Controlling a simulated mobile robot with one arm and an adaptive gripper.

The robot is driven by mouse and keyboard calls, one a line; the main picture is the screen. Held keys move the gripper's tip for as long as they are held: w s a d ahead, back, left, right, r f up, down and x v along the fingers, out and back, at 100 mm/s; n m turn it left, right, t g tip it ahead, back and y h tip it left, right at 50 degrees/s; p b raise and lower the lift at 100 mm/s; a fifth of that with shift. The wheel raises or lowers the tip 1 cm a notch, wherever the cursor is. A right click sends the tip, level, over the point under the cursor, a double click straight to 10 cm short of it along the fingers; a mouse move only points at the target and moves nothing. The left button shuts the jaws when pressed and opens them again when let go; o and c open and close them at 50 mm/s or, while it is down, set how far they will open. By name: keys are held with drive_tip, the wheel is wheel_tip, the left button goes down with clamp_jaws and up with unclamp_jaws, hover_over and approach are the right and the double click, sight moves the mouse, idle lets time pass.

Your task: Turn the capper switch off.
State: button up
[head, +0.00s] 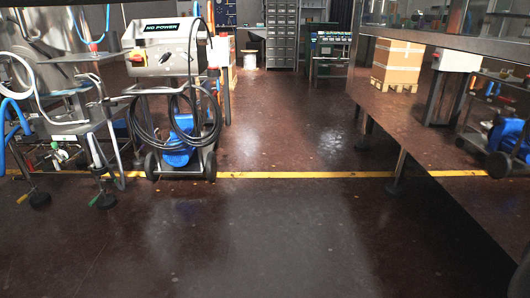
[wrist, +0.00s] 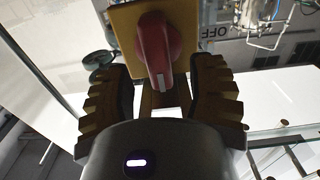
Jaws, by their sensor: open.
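A red rotary switch (wrist: 155,45) on a yellow plate (wrist: 188,18) shows at the top middle of the wrist view. Its handle runs up and down in the picture, with a pale mark near the lower end. My gripper (wrist: 161,72) is open, with one dark ridged finger on each side of the handle. Gaps show beside the handle, and whether either finger touches it I cannot tell. Lettering that reads OFF shows to the right of the plate, partly hidden. My gripper is not in the head view.
The head view shows a wheeled cart (head: 165,58) marked NO.POWER with coiled hoses, at the left. A metal machine frame (head: 450,95) runs along the right. The dark floor (head: 260,235) in front is clear.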

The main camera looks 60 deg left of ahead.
drive_tip(key=shift+x, duration=1.45)
drive_tip(key=shift+o, duration=0.4)
drive_tip(key=shift+s, duration=0.1)
clamp_jaws()
